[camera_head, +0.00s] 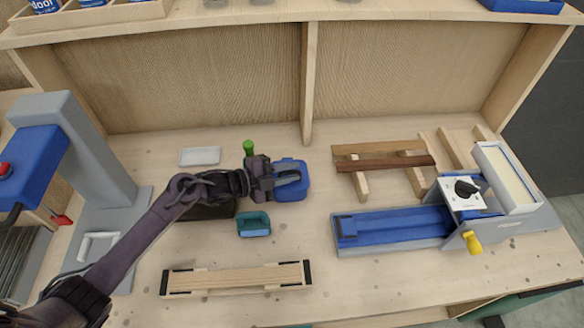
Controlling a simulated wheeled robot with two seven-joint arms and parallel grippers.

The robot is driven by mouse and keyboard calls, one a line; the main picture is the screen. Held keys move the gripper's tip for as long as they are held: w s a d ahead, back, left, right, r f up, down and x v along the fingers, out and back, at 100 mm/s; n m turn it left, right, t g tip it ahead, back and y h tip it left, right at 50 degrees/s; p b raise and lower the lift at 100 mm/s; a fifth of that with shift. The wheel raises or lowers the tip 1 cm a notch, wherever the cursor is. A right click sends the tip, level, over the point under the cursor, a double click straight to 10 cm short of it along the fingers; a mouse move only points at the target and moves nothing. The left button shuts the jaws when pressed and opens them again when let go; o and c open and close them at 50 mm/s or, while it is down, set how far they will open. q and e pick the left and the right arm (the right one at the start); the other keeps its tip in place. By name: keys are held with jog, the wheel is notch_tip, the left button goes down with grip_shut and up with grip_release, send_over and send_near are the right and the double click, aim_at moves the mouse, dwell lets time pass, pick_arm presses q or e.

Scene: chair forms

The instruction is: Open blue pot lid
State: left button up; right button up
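The blue pot (294,189) stands near the middle of the workbench, with its blue lid (290,163) at the top. My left arm comes in from the lower left, and my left gripper (285,180) is at the pot, its fingers over the pot's upper part. The fingers look spread a little apart, but I cannot tell whether they grip the lid. Part of the lid and pot is hidden behind the gripper. My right gripper is not in view.
A teal block (253,225) and a wooden bar (237,279) lie in front. A blue-grey machine (395,228) and wooden pieces (385,163) occupy the right. A blue drill-like machine (75,150) stands left. A shelf (200,20) runs along the back.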

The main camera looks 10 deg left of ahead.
pick_arm(q)
jog(key=shift+w+d+f, duration=0.15)
jog(key=shift+w+d, duration=0.1)
jog(key=shift+d, duration=0.15)
jog(key=shift+c, duration=0.4)
grip_shut()
